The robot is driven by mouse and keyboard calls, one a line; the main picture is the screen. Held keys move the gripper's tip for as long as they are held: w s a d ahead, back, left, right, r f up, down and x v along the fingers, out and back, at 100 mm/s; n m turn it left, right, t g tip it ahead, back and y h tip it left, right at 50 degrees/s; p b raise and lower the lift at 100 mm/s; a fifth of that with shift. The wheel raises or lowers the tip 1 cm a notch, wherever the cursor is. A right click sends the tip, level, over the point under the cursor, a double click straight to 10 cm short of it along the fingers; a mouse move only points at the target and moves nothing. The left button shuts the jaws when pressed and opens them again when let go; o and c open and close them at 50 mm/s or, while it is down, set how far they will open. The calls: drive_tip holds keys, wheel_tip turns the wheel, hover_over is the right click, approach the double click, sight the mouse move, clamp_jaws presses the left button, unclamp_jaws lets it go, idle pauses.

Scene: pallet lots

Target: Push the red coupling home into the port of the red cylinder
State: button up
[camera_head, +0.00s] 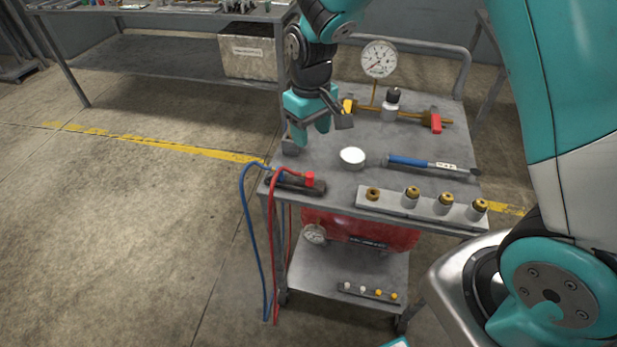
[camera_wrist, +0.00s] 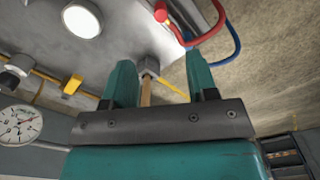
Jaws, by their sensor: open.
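The red coupling (camera_head: 309,179) sits at the end of a red hose on a dark holder (camera_head: 318,189) at the cart top's near left corner. It also shows in the wrist view (camera_wrist: 161,13) at the top edge. The red cylinder (camera_head: 400,238) lies on its side under the cart top, its upper part hidden; I cannot make out its port. My gripper (camera_head: 312,131) is open above the cart's left edge, behind the coupling and apart from it. In the wrist view the open fingers (camera_wrist: 160,80) show a grey fitting with a brass-coloured stem (camera_wrist: 147,67) between them; I cannot tell its distance.
A white round piece (camera_head: 352,154), a blue-handled tool (camera_head: 408,162) and a strip of brass-topped fittings (camera_head: 425,209) lie on the cart top. A dial gauge (camera_head: 380,59) stands behind. A blue hose (camera_head: 245,205) hangs at the left. Open floor lies left of the cart.

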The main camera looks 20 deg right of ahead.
sight(310, 174)
wheel_tip(310, 174, down, 8)
drive_tip(key=shift+f+p, duration=0.25)
drive_tip(key=shift+p, duration=0.3)
drive_tip(key=shift+w+f+p, duration=0.2)
drive_tip(key=shift+f+p, duration=0.6)
drive_tip(key=shift+f, duration=1.85)
drive_tip(key=shift+c, duration=0.5)
drive_tip(key=c, duration=0.9)
